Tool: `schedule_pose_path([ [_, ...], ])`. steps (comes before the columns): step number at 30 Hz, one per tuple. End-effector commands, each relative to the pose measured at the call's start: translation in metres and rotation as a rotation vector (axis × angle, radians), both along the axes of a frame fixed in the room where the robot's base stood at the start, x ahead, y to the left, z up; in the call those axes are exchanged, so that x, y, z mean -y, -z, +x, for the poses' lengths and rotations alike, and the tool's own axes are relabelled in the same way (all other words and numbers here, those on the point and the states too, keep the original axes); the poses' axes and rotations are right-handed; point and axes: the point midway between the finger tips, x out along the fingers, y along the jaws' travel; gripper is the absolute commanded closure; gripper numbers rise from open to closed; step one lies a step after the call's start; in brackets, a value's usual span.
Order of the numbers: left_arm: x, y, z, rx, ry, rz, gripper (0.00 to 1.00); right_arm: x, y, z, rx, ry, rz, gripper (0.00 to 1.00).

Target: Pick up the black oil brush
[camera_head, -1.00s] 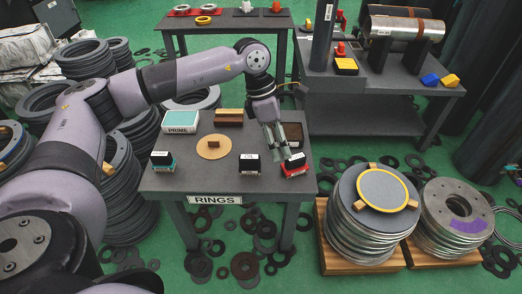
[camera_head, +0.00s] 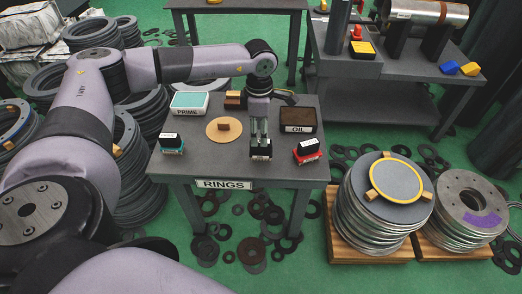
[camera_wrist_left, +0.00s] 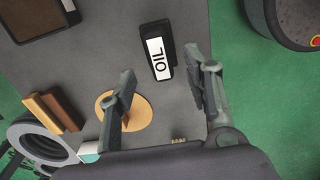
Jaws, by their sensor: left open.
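The black oil brush (camera_head: 261,153) is near the front middle of the grey RINGS table. In the left wrist view, the black oil brush (camera_wrist_left: 157,50) shows a white label reading OIL. My left gripper (camera_head: 259,138) is over the brush with its fingers pointing down. In the left wrist view, the open left gripper (camera_wrist_left: 162,76) has its fingers spread, with the brush's lower end lying between and just beyond the tips. It holds nothing. The fingers partly hide the brush in the head view. My right gripper is out of view.
A red-based brush (camera_head: 308,151) stands close on the right and a teal-based one (camera_head: 171,144) at left. Behind are a round cork-coloured lid (camera_head: 224,130), a PRIME tray (camera_head: 190,103) and an OIL tray (camera_head: 298,118). Ring stacks flank the table.

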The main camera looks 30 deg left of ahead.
Motion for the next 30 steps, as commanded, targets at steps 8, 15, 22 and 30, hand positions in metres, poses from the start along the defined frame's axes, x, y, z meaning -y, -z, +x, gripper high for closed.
schedule_pose_path([
  [8,0.003,0.033,0.002,-0.002,0.001,0.001,0.54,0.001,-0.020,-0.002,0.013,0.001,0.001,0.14],
  [15,0.003,0.054,0.002,-0.001,-0.001,-0.001,0.54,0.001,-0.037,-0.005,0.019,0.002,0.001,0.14],
  [22,0.003,0.054,0.002,0.000,-0.001,-0.001,0.55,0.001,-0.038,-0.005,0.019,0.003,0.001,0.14],
  [30,0.003,0.054,0.002,-0.001,-0.001,-0.001,0.73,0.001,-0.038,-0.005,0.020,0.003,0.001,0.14],
])
